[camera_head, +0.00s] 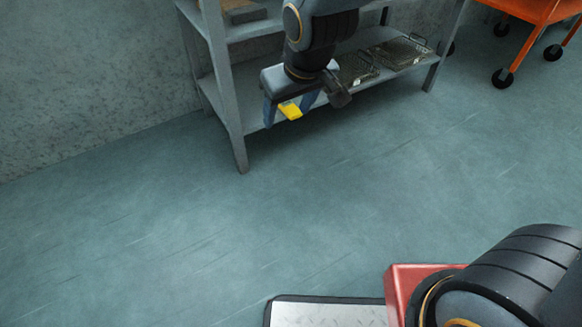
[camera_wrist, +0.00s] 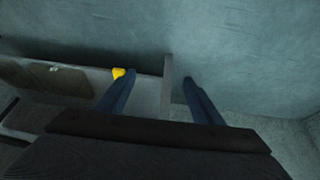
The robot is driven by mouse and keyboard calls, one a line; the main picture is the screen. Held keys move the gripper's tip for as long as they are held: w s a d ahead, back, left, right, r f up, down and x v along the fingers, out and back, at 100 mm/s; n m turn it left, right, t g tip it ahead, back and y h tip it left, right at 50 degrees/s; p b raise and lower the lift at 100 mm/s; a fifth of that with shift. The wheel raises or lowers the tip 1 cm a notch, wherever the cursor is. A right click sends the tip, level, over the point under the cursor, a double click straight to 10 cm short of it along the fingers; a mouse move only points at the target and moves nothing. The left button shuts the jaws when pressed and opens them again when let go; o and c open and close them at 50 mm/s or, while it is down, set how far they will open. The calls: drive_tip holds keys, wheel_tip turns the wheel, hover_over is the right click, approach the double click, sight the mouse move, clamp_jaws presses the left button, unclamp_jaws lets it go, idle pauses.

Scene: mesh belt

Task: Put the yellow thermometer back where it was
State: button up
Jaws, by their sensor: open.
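The yellow thermometer (camera_head: 291,110) shows as a small yellow piece between the fingers of my gripper (camera_head: 288,115) in the head view. My gripper is open, its fingers pointing down at the front of the grey rack near its left end. In the wrist view, the thermometer (camera_wrist: 119,73) shows by the tip of the left finger, off to its outer side and partly hidden by it. The gap between the fingers (camera_wrist: 157,76) holds no thermometer there. I cannot tell whether the finger touches it or what it rests on.
The grey rack's front leg (camera_head: 228,110) stands just left of my gripper. Wire baskets (camera_head: 401,51) sit on its lower shelf (camera_head: 402,77). An orange cart (camera_head: 522,10) stands at the upper right. The floor in front (camera_head: 200,220) is clear.

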drive_tip(key=s+d+r+g, duration=0.1)
drive_tip(key=s+r+g, duration=0.1)
drive_tip(key=s, duration=0.9)
drive_tip(key=s+r+g, duration=0.2)
drive_tip(key=s+r, duration=0.2)
drive_tip(key=s, duration=0.6)
drive_tip(key=shift+s+d+r+n+h, duration=0.25)
drive_tip(key=shift+s+d+n+h, duration=0.05)
drive_tip(key=shift+s+d, duration=0.1)
drive_tip(key=shift+w+r, duration=0.1)
drive_tip(key=shift+r, duration=0.1)
drive_tip(key=shift+r+p, duration=0.45)
drive_tip(key=shift+p, duration=0.2)
drive_tip(key=shift+d+r+p, duration=0.1)
drive_tip(key=shift+r+p, duration=0.35)
drive_tip(key=d+r+m+p, duration=0.2)
drive_tip(key=d+r+p, duration=0.5)
drive_tip(key=p, duration=0.5)
drive_tip(key=d+r+m+h+p, duration=0.1)
drive_tip(key=d+r+p, duration=0.5)
drive_tip(key=r+p, duration=0.6)
drive_tip(key=d+r+m+p, duration=0.4)
drive_tip(key=d+r+p, duration=0.3)
drive_tip(key=p, duration=0.6)
wheel_tip(320, 180, up, 3)
drive_tip(key=shift+d+f+h+p, duration=0.2)
drive_tip(key=shift+d+h+p, duration=0.1)
drive_tip(key=shift+d+p, duration=0.05)
